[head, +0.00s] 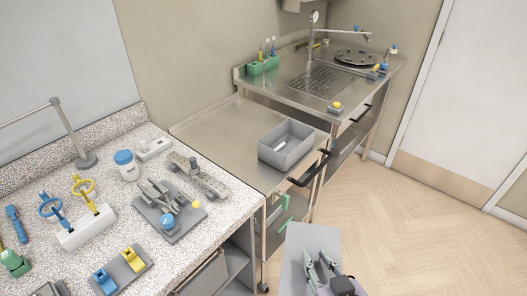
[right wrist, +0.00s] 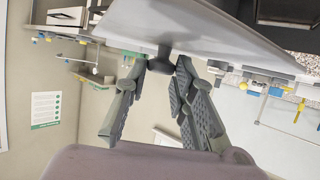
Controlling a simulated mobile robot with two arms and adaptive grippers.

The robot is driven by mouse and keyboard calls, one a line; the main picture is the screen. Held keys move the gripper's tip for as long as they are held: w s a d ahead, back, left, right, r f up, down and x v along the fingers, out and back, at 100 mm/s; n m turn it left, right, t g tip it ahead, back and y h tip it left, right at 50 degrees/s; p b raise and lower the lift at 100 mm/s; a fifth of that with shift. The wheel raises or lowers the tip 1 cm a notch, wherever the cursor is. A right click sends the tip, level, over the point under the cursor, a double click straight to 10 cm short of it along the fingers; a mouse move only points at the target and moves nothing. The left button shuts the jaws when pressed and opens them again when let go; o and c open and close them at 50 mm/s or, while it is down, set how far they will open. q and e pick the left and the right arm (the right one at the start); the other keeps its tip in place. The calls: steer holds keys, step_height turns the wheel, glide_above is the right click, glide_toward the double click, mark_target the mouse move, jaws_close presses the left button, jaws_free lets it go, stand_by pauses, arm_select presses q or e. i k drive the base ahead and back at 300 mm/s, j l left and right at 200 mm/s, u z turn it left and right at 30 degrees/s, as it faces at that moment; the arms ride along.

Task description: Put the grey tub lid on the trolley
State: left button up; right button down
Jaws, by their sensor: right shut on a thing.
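The grey tub lid (head: 299,240) is a flat grey panel at the bottom centre of the head view, held over the floor in front of the trolley. My right gripper (head: 323,268) is shut on it. In the right wrist view the lid (right wrist: 215,28) spans the top, and the fingers (right wrist: 163,68) close on a dark knob on its face. The steel trolley (head: 212,130) stands beyond the lid, with a black handle at its right end. An open grey tub (head: 285,153) with a small white item inside sits on the trolley's right part. My left gripper is out of view.
The trolley top left of the tub is bare. A steel sink bench (head: 315,82) stands behind the trolley. Open wooden floor lies at right.

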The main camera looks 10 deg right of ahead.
mark_target(242, 131)
steer(key=k+u, duration=0.35)
steer(key=k+j+u, duration=0.1)
steer(key=u, duration=0.3)
steer(key=k+u, duration=0.1)
steer(key=u, duration=2.1)
steer(key=k+l+u, duration=0.2)
steer(key=u, duration=0.25)
steer(key=k+l+u, duration=0.25)
steer(key=u, duration=0.2)
steer(key=k+l+u, duration=0.2)
steer(key=u, duration=0.2)
steer(key=k+l, duration=0.15)
steer(key=k, duration=0.85)
steer(key=k+l, duration=0.1)
steer(key=k, duration=0.95)
